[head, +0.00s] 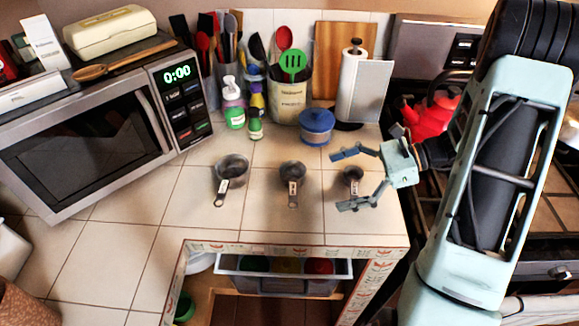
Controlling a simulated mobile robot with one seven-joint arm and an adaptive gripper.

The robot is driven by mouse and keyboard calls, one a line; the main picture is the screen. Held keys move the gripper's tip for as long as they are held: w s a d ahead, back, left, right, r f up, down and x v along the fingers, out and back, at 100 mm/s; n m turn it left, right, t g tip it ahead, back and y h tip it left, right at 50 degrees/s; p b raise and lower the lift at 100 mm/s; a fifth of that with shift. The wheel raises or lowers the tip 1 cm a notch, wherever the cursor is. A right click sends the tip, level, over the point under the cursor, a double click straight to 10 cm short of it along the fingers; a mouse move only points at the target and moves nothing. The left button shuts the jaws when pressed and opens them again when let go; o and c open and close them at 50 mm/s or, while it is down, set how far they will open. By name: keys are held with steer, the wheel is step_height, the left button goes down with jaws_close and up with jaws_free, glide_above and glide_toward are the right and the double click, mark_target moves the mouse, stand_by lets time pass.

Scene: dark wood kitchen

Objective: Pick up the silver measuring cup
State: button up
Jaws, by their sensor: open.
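Three silver measuring cups with short handles sit apart in a row on the white tiled counter (180,235) in the head view. The left measuring cup (233,166) looks the largest. The middle measuring cup (292,170) is smaller. The right measuring cup (352,174) looks the smallest, and its handle points toward the front edge. My gripper (340,180) comes in from the right with its fingers spread wide and nothing held. In the picture the right cup lies between the two fingers; I cannot tell how high the gripper is above it.
A blue-lidded jar (316,127) stands behind the right cups. A paper towel holder (362,88), utensil crock (290,98) and small bottles (234,105) line the back. A microwave (95,130) fills the left. An open drawer (283,275) lies below the front edge.

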mark_target(295, 190)
steer(key=x, duration=0.5)
steer(key=shift+w+a+r, duration=0.1)
steer(key=shift+a+r, duration=0.05)
steer(key=shift+a, duration=0.2)
steer(key=p+x, duration=0.1)
steer(key=x, duration=0.4)
steer(key=shift+a, duration=0.3)
steer(key=c, duration=1.4)
steer(key=shift+c, duration=0.2)
